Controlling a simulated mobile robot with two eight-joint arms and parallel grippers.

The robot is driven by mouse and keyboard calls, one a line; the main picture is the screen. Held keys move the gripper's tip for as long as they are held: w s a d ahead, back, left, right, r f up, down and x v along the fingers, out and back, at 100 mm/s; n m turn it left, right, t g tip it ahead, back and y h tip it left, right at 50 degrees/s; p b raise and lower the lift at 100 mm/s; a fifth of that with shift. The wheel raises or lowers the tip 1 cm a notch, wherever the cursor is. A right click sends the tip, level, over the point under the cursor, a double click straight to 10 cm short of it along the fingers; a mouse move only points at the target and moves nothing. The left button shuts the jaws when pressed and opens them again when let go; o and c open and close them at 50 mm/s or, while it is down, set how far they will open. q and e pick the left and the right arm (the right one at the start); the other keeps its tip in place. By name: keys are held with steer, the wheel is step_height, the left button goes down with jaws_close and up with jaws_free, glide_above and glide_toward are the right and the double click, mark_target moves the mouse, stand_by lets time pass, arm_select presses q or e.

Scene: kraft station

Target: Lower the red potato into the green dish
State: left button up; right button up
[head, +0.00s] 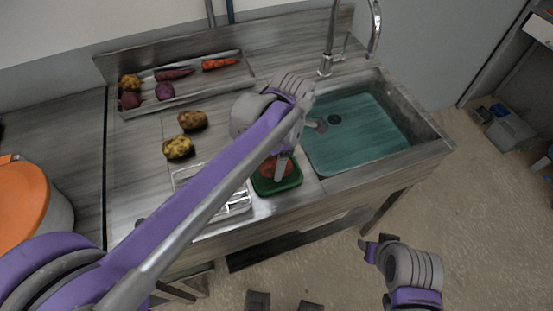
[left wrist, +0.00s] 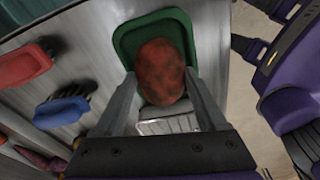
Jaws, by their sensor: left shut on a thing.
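The red potato (head: 267,167) is between the fingers of my left gripper (head: 281,168), which is shut on it. In the left wrist view the potato (left wrist: 160,72) is reddish brown, with one finger along each side. The green dish (head: 288,183) stands on the counter's front part, left of the sink. The potato is over the dish's inside; whether it touches the bottom cannot be told. The dish rim (left wrist: 124,40) shows around the potato's far side in the wrist view. My right gripper (head: 369,249) is away from the counter, over the floor, and looks empty.
A wire rack (head: 238,205) is left of the dish, partly behind my left arm. Two brown-yellow potatoes (head: 192,120) (head: 177,147) lie on the counter. A tray (head: 205,87) of vegetables is behind. The sink (head: 425,135) is right. Red (left wrist: 24,68) and blue (left wrist: 62,112) handled tools lie nearby.

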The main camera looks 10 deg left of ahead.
arm_select(q)
steer(key=shift+f+b, duration=0.3)
steer(key=shift+f, duration=0.3)
stand_by(0.3)
steer(key=o, duration=1.4)
steer(key=shift+r, duration=0.1)
steer(key=r, duration=0.7)
steer(key=d+r+p, duration=0.1)
steer(key=r, duration=0.2)
steer(key=shift+w+d+r, duration=0.1)
steer(key=shift+w+r, duration=0.1)
steer(key=shift+r, duration=0.1)
